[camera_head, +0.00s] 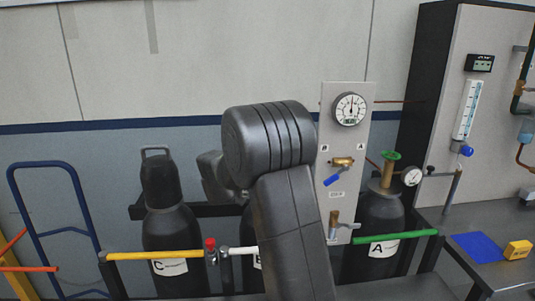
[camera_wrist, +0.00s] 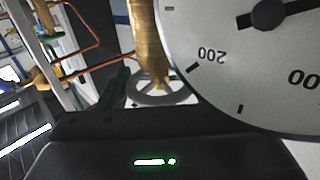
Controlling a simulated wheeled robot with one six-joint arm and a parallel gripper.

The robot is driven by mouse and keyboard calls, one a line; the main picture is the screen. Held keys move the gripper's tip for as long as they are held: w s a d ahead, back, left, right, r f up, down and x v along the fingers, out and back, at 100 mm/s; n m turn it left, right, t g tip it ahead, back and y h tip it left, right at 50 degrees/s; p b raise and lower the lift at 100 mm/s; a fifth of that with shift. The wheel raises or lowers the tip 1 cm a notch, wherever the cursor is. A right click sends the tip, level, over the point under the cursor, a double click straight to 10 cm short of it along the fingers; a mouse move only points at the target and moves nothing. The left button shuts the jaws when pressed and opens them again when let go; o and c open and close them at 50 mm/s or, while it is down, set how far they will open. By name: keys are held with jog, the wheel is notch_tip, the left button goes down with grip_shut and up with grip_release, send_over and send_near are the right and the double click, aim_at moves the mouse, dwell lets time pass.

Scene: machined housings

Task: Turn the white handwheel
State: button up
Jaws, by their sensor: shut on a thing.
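The white handwheel (camera_wrist: 136,96) shows in the wrist view as a pale grey-white ring at the end of a brass valve stem (camera_wrist: 148,45). My gripper (camera_wrist: 158,98) is at this ring and shut on it. One dark finger shows at the ring's left; the other side is hidden behind a large gauge face (camera_wrist: 240,75). In the head view my arm covers the middle cylinder (camera_head: 247,235), its valve and my gripper, so the handwheel is hidden there.
A green handwheel (camera_head: 390,156) tops cylinder A (camera_head: 372,215) at right. Cylinder C (camera_head: 170,235) is at left. A panel (camera_head: 345,100) with a gauge (camera_head: 349,109) and blue-handled valve (camera_head: 332,180) stands beside my arm. Coloured bars, yellow (camera_head: 155,255) and green (camera_head: 395,237), cross in front.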

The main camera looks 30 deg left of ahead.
jog(key=shift+r+m+h, duration=0.3)
jog(key=shift+r, duration=0.05)
jog(key=o, duration=1)
jog(key=shift+c, duration=0.2)
jog(key=shift+f, duration=0.15)
jog(key=shift+s, duration=0.1)
jog(key=b+v, duration=0.2)
jog(key=v, duration=1.1)
jog(key=shift+s+a, duration=0.15)
jog(key=shift+s, duration=0.15)
jog(key=shift+w, duration=0.1)
